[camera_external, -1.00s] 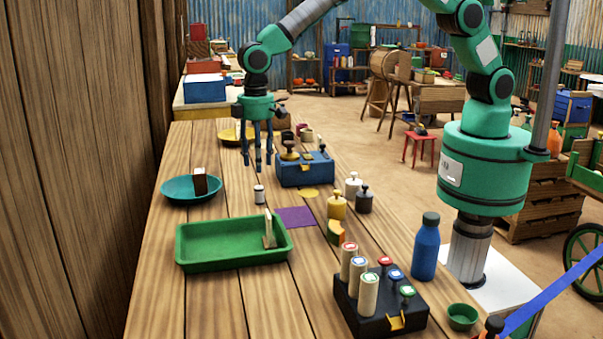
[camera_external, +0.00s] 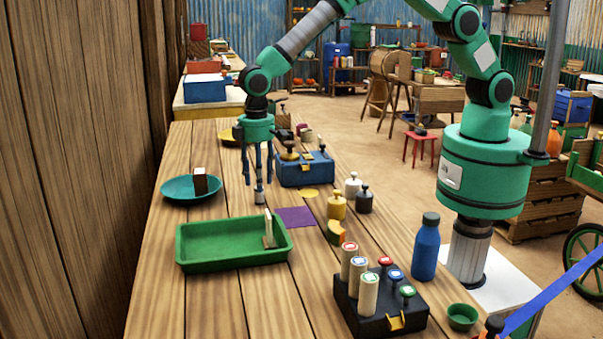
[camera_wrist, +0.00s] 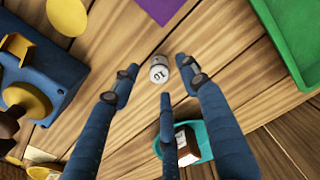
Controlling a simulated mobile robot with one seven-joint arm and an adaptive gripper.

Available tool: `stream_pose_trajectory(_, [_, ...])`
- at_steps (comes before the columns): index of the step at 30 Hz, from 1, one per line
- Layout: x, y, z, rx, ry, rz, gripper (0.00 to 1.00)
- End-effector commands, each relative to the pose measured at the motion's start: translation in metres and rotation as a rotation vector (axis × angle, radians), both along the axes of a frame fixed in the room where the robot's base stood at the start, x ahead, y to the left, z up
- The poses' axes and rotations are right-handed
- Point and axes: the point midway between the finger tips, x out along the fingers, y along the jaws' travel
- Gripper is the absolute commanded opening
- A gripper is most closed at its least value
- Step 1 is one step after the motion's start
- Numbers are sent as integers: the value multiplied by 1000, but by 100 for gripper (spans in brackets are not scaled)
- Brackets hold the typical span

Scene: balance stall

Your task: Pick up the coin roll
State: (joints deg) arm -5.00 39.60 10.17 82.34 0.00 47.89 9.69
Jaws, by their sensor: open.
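The coin roll (camera_external: 260,197), a small pale upright cylinder, stands on the wooden table between the green tray and the blue scale base. In the wrist view the coin roll (camera_wrist: 159,70) shows its white top with a dark number. My gripper (camera_external: 258,180) points straight down above it. In the wrist view my gripper (camera_wrist: 160,78) has its three dark blue fingers spread around the roll, with gaps between them and it. The gripper is open and empty. In the external view the fingers partly cover the roll's top.
A green tray (camera_external: 192,262) lies in front, with a purple mat (camera_external: 296,217) to the right. A teal dish (camera_external: 172,196) holding a brown-and-white block is at left. The blue scale base (camera_external: 305,175) is close behind right. Weights and a black rack (camera_external: 375,322) stand further right.

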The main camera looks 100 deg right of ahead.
Motion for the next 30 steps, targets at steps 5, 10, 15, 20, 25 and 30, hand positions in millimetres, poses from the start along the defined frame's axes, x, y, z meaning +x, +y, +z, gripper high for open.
stream_pose_trajectory(5, [0,-2,-24,0,1,0,45])
stream_pose_trajectory(10, [0,-1,-38,0,0,0,45])
stream_pose_trajectory(15, [0,-1,-40,0,-1,0,45])
stream_pose_trajectory(20, [0,-1,-40,0,0,0,45])
stream_pose_trajectory(25, [0,-1,-40,0,0,0,45])
stream_pose_trajectory(30, [0,-1,-40,0,0,0,35])
